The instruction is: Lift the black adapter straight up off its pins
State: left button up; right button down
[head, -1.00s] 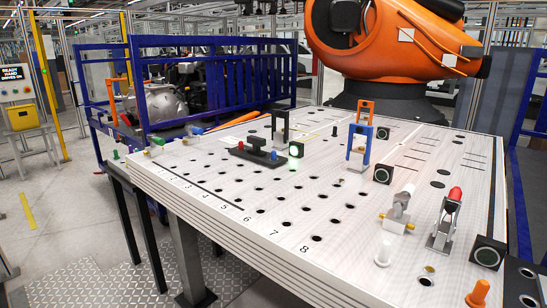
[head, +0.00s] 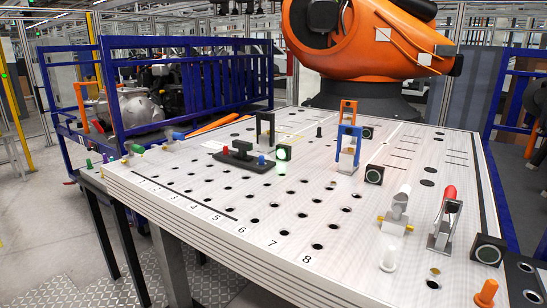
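A low black piece, which looks like the black adapter (head: 243,157), lies flat on the white perforated table (head: 165,182), left of its middle. It has a raised black part in its middle and small red and blue ends. Whether pins sit beneath it is hidden. Neither of my grippers shows in the head view.
A blue upright frame (head: 347,148) and toggle clamps (head: 445,218) stand further right.

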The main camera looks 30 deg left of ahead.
aim_at(241, 158)
jog(key=j+z, duration=0.25)
jog(key=j, duration=0.2)
jog(key=k+j+z, duration=0.1)
jog(key=j+z, duration=0.2)
jog(key=k+j, duration=0.1)
jog(key=j, duration=0.3)
jog(key=j+z, duration=0.1)
jog(key=j, duration=0.25)
jog(key=k+j, duration=0.15)
jog(key=j, duration=0.2)
jog(key=k+j+z, duration=0.1)
jog(key=j, duration=0.3)
jog(key=k+j, duration=0.15)
jog(key=j, duration=0.2)
jog(key=i+z, duration=0.05)
